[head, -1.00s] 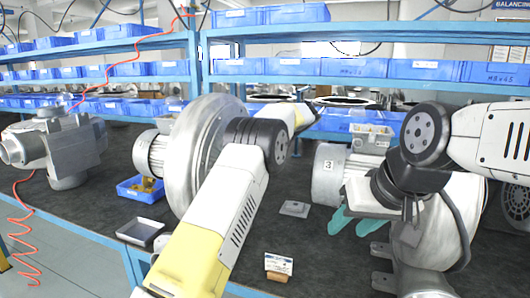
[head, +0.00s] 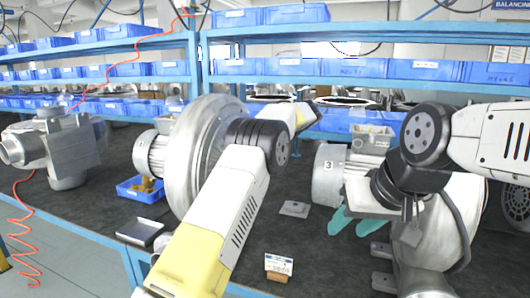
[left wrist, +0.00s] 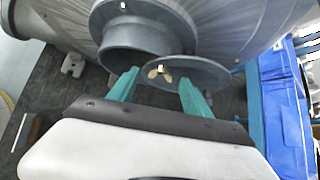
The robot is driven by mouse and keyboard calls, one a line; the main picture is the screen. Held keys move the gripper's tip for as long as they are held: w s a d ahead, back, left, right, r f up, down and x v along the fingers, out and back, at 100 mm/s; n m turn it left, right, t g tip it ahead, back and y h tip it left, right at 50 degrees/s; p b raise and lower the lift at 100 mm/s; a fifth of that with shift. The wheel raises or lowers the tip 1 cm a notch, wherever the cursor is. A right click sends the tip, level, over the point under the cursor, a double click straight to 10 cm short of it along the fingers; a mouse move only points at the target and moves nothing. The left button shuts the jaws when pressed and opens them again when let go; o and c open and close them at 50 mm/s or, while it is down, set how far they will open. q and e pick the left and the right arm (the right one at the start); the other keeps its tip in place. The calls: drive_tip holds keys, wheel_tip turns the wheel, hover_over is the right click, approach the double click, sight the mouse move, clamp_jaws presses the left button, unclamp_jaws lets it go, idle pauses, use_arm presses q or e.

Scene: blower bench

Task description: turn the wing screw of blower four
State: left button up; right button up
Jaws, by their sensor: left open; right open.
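In the left wrist view, a small brass-coloured wing screw (left wrist: 160,72) sits on a round grey cover plate (left wrist: 188,72) beside a blower's round outlet (left wrist: 135,45). My left gripper (left wrist: 160,92) is open, with its two teal fingers on either side of the screw's line and the screw showing between and beyond the tips. I cannot tell whether they touch it. No number shows on this blower. In the head view the left gripper is hidden beyond my arm. My right gripper (head: 357,223) is open and empty beside the blower marked 3 (head: 327,178).
A large blower (head: 200,150) stands behind my left arm. A blue bin with brass parts (head: 140,193), a dark tray (head: 140,233), a flat grey plate (head: 295,209) and a small label card (head: 279,265) are on the bench. Blue bins line the shelves behind.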

use_arm(q)
drive_tip(key=v, duration=0.7)
drive_tip(key=shift+s+r, duration=0.1)
drive_tip(key=s+a+r+n+g+h, duration=0.1)
drive_tip(key=s+a+r+n+h, duration=0.25)
drive_tip(key=s+a, duration=0.45)
drive_tip(key=s+a+r+n+h, duration=0.25)
drive_tip(key=s+a+n, duration=0.3)
drive_tip(key=s, duration=0.45)
drive_tip(key=s+f+n+h, duration=0.2)
drive_tip(key=s+f+n, duration=0.2)
drive_tip(key=s, duration=1)
drive_tip(key=s+f+n+t+h, duration=0.1)
drive_tip(key=s+f+n, duration=0.3)
drive_tip(key=s, duration=1)
drive_tip(key=shift+s+a+n+h, duration=0.3)
drive_tip(key=shift+a+n+h, duration=0.15)
drive_tip(key=shift+n, duration=0.55)
